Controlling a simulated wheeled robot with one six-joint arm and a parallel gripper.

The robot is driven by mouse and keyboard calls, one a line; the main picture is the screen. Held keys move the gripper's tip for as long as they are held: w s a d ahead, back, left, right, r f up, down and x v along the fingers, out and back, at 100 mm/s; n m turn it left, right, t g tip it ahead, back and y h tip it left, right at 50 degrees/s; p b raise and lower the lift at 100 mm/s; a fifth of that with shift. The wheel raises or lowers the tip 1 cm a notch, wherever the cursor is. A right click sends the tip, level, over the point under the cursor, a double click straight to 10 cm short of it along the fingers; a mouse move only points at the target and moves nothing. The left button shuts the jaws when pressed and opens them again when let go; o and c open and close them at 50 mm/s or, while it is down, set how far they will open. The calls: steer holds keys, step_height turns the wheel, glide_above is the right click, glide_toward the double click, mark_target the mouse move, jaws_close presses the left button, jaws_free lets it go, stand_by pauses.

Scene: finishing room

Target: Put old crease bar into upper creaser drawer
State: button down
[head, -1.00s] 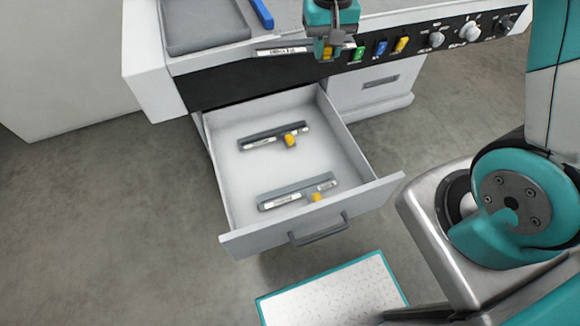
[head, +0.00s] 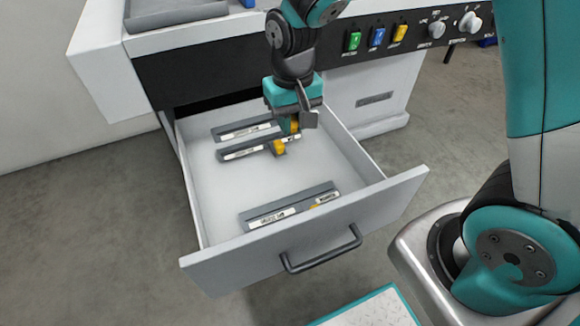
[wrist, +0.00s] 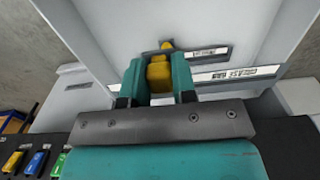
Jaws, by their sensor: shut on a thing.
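The upper creaser drawer (head: 220,205) is pulled open, with a white inside and a handle on its front. My gripper (head: 291,124) is inside its outline near the back, shut on the yellow knob of a grey labelled bar, the old crease bar (head: 240,131). In the wrist view the knob (wrist: 159,73) is between the fingers and the bar (wrist: 235,74) reaches out to the right. I cannot tell whether the bar touches the drawer floor.
A second bar with a yellow knob (head: 278,148) lies just in front of the held one. Another bar (head: 290,207) lies near the drawer front. The middle of the drawer floor is clear. The creaser's control panel (head: 376,37) is above.

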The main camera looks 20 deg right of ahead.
step_height(320, 180, down, 12)
steer(key=b, duration=0.2)
steer(key=shift+f+b, duration=0.1)
steer(key=shift+b, duration=0.25)
steer(key=shift+f, duration=0.1)
steer(key=shift+f+b, duration=0.3)
steer(key=shift+f, duration=0.2)
steer(key=c, duration=0.9)
jaws_free()
steer(key=shift+r, duration=0.1)
